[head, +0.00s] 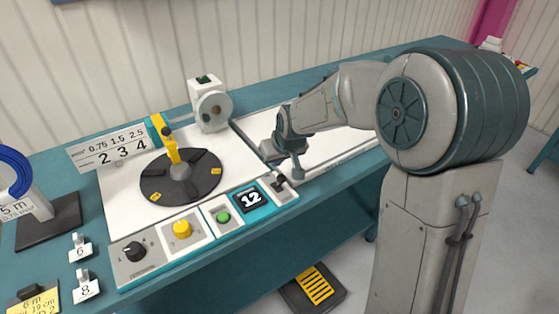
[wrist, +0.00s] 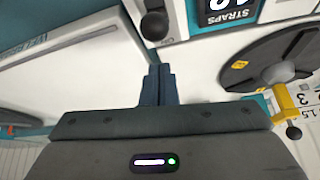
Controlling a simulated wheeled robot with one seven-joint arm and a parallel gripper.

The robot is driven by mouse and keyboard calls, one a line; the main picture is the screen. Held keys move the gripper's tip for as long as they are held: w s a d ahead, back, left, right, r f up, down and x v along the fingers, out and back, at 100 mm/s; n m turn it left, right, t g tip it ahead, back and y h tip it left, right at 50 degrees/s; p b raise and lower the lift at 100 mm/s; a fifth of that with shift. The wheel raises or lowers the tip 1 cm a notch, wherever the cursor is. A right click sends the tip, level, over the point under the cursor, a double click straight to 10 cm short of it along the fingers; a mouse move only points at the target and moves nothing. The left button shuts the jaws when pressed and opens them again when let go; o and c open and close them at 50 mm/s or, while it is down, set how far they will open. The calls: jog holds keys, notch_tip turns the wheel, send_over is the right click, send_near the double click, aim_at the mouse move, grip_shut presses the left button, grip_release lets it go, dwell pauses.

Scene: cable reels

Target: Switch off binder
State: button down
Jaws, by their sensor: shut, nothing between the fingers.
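The binder's white top (head: 125,200) carries a dark round turntable (head: 165,190) with a yellow arm. Its front panel holds a black knob (head: 134,250), a yellow button (head: 182,229), a green button (head: 223,217) and a display (head: 250,199) reading 12. A small black switch (head: 279,182) sits at the panel's right end. My gripper (head: 298,173) is shut and empty, close to the right of this switch; I cannot tell whether they touch. In the wrist view the shut fingers (wrist: 157,70) point toward the black switch (wrist: 154,25), with a visible gap in the picture.
A white unit with a grey disc (head: 212,108) stands behind the turntable. A blue cable coil (head: 14,172) on a stand, number tags (head: 82,287) and a yellow note (head: 35,297) are at left. A yellow-striped pedal (head: 314,286) is on the floor.

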jog(key=shift+r, duration=0.3)
jog(key=w+a+r+p, duration=0.2)
jog(key=w+r, duration=0.1)
jog(key=s+d+r+b, duration=0.1)
jog(key=s+d+r, duration=0.3)
jog(key=s, duration=0.3)
jog(key=shift+d+r, duration=0.4)
jog(key=shift+r, duration=0.1)
jog(key=shift+s, duration=0.1)
jog(key=s+d+m, duration=0.1)
jog(key=s+d, duration=0.2)
jog(key=s, duration=0.4)
jog(key=s+d+m+g+h+p, duration=0.1)
jog(key=s+d+m, duration=0.1)
jog(key=s+d, duration=0.2)
jog(key=s+d+m+g+h+p, duration=0.1)
jog(key=s+d, duration=0.3)
jog(key=s, duration=0.6)
jog(key=shift+s+d+r, duration=0.25)
jog(key=shift+s+r, duration=0.05)
jog(key=shift+s, duration=0.1)
